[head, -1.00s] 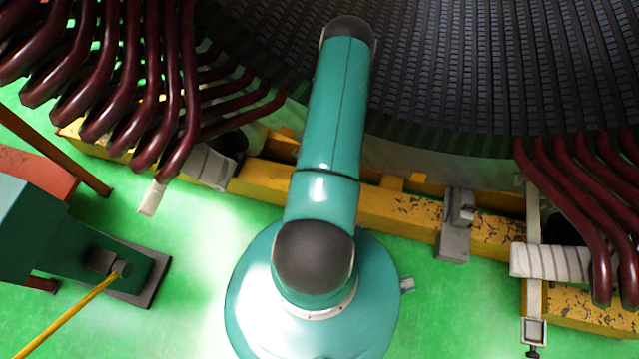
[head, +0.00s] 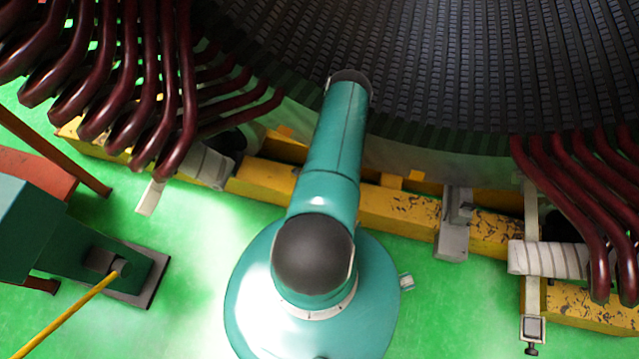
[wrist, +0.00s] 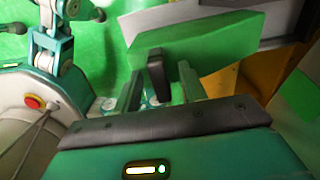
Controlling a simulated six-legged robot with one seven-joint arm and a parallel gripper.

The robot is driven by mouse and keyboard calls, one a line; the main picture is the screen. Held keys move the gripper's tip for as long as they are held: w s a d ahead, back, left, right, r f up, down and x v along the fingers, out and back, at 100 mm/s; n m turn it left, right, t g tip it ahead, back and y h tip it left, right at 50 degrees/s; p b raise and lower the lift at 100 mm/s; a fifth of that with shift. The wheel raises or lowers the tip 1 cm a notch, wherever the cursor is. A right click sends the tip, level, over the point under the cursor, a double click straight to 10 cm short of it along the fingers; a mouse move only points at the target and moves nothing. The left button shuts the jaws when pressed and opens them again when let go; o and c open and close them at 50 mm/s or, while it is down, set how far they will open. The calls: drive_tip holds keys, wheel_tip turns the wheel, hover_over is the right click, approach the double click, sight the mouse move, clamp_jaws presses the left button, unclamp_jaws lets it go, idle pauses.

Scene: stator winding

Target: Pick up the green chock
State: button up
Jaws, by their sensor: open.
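The green chock (wrist: 225,40) is a flat-faced green block in the upper middle of the wrist view. Its left end is just beyond my gripper (wrist: 160,83), which is open. A dark upright finger overlaps the chock's lower edge in the picture. I cannot tell whether any finger touches it, and nothing shows clearly held between the fingers. In the head view my teal arm reaches toward the dark stator wall; my gripper and the chock are not visible there.
The stator (head: 450,60) curves across the top of the head view. Dark red coil bars (head: 110,90) hang at left and right. A yellow beam (head: 390,210) runs below the stator. A grey surface (wrist: 195,14) lies behind the chock. Green floor (head: 195,240) is open at front.

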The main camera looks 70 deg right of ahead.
drive_tip(key=shift+f, duration=0.3)
drive_tip(key=c, duration=0.9)
clamp_jaws()
drive_tip(key=shift+r, duration=0.2)
